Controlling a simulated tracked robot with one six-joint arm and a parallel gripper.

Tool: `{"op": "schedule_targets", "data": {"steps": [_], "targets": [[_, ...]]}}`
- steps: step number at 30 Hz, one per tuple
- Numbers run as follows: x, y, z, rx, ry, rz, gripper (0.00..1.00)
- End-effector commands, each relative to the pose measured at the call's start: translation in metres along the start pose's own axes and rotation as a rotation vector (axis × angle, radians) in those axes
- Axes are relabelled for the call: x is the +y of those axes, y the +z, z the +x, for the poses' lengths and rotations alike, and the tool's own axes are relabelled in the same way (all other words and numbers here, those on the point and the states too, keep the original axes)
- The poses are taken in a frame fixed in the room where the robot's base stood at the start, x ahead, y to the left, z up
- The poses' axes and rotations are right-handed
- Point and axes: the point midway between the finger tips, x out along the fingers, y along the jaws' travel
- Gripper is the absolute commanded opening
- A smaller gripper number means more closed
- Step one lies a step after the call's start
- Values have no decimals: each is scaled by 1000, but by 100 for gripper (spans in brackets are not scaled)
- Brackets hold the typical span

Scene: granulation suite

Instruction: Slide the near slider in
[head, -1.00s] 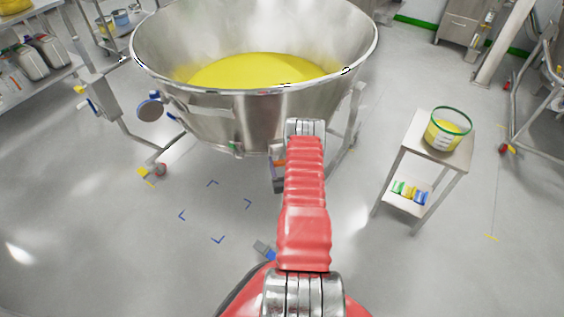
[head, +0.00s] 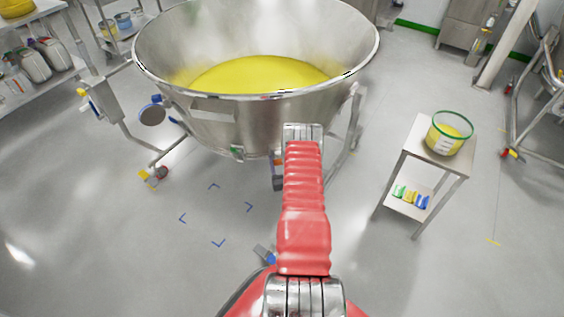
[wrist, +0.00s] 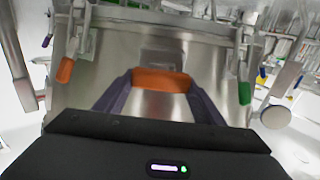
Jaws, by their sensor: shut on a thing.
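In the wrist view my gripper (wrist: 160,88) points at the side of a steel vessel, with its two dark fingers on either side of an orange block (wrist: 161,80). It is shut on this block, which looks like the slider's grip. How far the slider is in cannot be told.
An orange-ended handle (wrist: 64,70) hangs left of my gripper and a green-ended one (wrist: 244,92) right, both close. The vessel holds yellow powder (head: 260,75). A small steel table (head: 440,155) with a green-rimmed tub (head: 449,133) stands right. Floor at left front is clear.

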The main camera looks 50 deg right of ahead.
Motion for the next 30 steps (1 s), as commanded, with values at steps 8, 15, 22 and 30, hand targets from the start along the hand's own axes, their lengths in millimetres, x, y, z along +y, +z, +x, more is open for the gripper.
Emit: {"op": "schedule_targets", "data": {"steps": [8,15,22,30], "targets": [[-2,-5,3,11,-5,-1,76],[-1,-4,2,9,-4,-1,81],[-1,-3,-4,7,-3,0,81],[0,-2,-40,5,-2,0,81]]}}
